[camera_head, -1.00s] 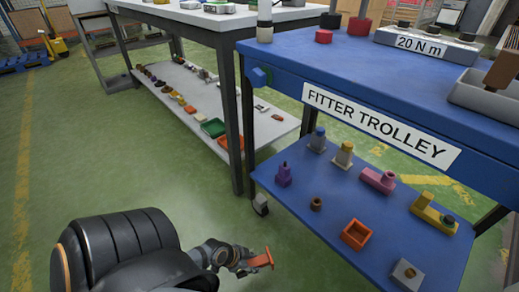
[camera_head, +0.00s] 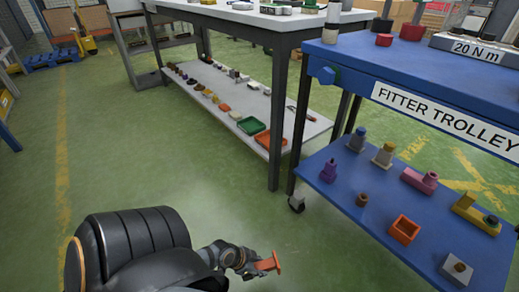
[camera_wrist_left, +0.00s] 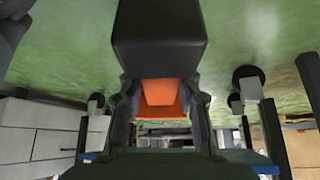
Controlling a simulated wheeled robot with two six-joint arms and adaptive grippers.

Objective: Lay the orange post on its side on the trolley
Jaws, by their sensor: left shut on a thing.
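My left gripper (camera_head: 252,268) is shut on the orange post (camera_head: 268,263) and holds it in the air over the green floor, left of the trolley. The post also shows between the fingers in the left wrist view (camera_wrist_left: 158,98). The blue fitter trolley (camera_head: 350,75) stands at the right, its lower shelf (camera_head: 338,187) carrying several parts. My right gripper is not in view.
A white-topped bench (camera_head: 250,17) stands behind.

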